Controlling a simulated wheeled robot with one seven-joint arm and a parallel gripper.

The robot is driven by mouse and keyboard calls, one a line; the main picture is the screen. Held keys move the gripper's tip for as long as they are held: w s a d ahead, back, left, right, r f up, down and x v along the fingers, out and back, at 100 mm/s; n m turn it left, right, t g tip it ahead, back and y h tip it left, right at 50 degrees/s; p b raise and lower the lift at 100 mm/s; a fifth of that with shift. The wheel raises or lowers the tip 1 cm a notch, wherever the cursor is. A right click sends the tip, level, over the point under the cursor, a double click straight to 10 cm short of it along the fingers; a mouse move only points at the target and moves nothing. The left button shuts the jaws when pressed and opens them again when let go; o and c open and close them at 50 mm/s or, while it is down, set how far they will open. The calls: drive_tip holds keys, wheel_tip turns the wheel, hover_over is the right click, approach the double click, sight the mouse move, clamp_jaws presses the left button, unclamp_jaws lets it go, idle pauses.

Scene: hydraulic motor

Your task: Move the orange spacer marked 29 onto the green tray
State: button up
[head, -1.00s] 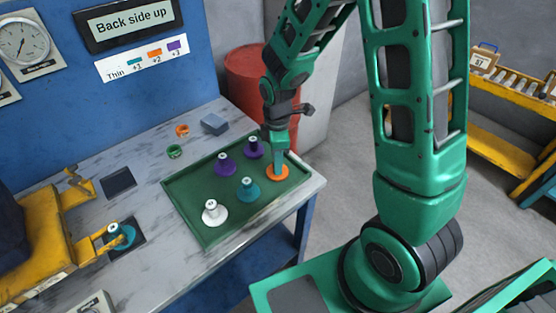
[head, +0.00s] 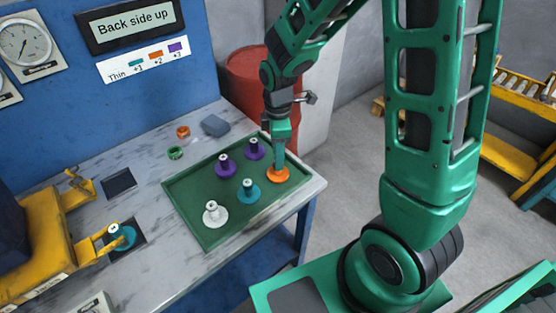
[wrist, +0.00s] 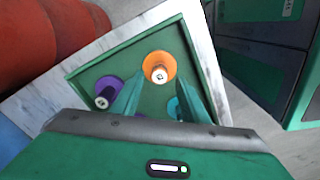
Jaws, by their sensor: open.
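The orange spacer (head: 278,174) stands upright on the right part of the green tray (head: 199,233). In the wrist view the orange spacer (wrist: 167,62) shows a flange and a pale top with a mark too small to read. My gripper (head: 279,163) is over it in the head view and hides its top. In the wrist view the open fingers (wrist: 157,88) point toward the spacer, which sits between and just beyond their tips. I cannot tell whether a finger touches it.
Two purple spacers (head: 225,167), a teal spacer (head: 248,192) and a white spacer (head: 214,214) share the tray. Another teal spacer (head: 122,238) sits at the yellow fixture (head: 40,240). Orange (head: 183,132) and green rings (head: 175,152) and a blue-grey block (head: 215,125) lie behind the tray.

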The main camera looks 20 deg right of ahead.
wheel_tip(320, 180, up, 8)
drive_tip(key=s+d+r+m, duration=0.3)
drive_tip(key=s+d+m, duration=0.25)
drive_tip(key=d, duration=0.25)
drive_tip(key=s+d+r+m, duration=0.2)
drive_tip(key=s+d+m, duration=0.3)
drive_tip(key=s+m, duration=0.3)
drive_tip(key=s+d+r+m, duration=0.2)
drive_tip(key=s+d+m, duration=0.3)
drive_tip(key=s+m, duration=0.2)
drive_tip(key=s, duration=0.2)
drive_tip(key=shift+s+m, duration=0.35)
drive_tip(key=shift+s, duration=0.05)
drive_tip(key=shift+w+f, duration=0.35)
drive_tip(key=shift+w, duration=0.3)
drive_tip(key=shift+c, duration=1.2)
